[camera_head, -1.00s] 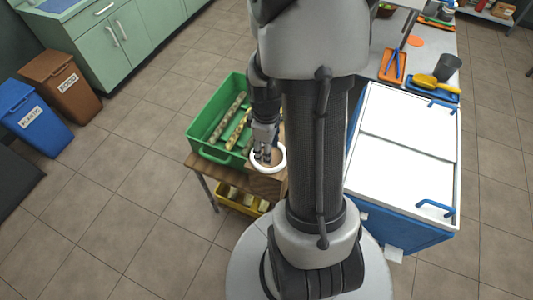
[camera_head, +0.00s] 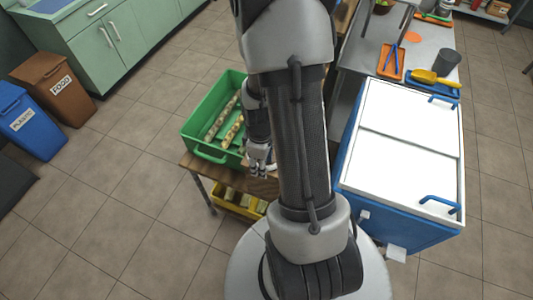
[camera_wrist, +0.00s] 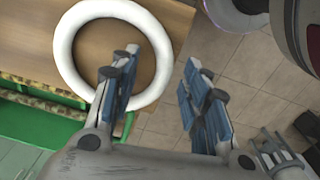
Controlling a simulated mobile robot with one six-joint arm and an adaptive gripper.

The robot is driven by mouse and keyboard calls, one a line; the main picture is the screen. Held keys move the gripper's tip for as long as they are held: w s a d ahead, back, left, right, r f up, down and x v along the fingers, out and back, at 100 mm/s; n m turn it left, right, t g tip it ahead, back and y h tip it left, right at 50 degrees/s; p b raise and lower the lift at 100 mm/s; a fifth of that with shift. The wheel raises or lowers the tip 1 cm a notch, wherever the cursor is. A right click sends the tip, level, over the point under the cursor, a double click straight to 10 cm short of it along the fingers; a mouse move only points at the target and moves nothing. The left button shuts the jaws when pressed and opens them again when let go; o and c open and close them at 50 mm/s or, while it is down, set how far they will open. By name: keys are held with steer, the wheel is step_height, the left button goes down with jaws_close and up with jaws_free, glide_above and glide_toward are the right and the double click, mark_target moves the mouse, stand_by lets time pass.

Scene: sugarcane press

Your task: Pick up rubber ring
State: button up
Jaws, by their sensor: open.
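The rubber ring (camera_wrist: 64,50) is a thick white ring lying on a brown wooden surface (camera_wrist: 108,40) in the wrist view. My gripper (camera_wrist: 160,62) is open and empty. Its left finger overlaps the ring's opening and lower rim. Its right finger is outside the ring, over the floor, so the ring's right rim shows between the fingers. I cannot tell the height gap or whether they touch. In the head view my gripper (camera_head: 260,172) is above the small table's front edge, and the ring cannot be made out there.
A green crate (camera_head: 208,153) with long speckled pieces stands on the small wooden table beside my gripper. A yellow crate (camera_head: 238,210) sits below. A blue-sided chest with a white lid (camera_head: 405,150) stands to the right.

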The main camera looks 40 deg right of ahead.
steer(key=shift+c, duration=0.3)
jaws_close()
steer(key=shift+r, duration=0.1)
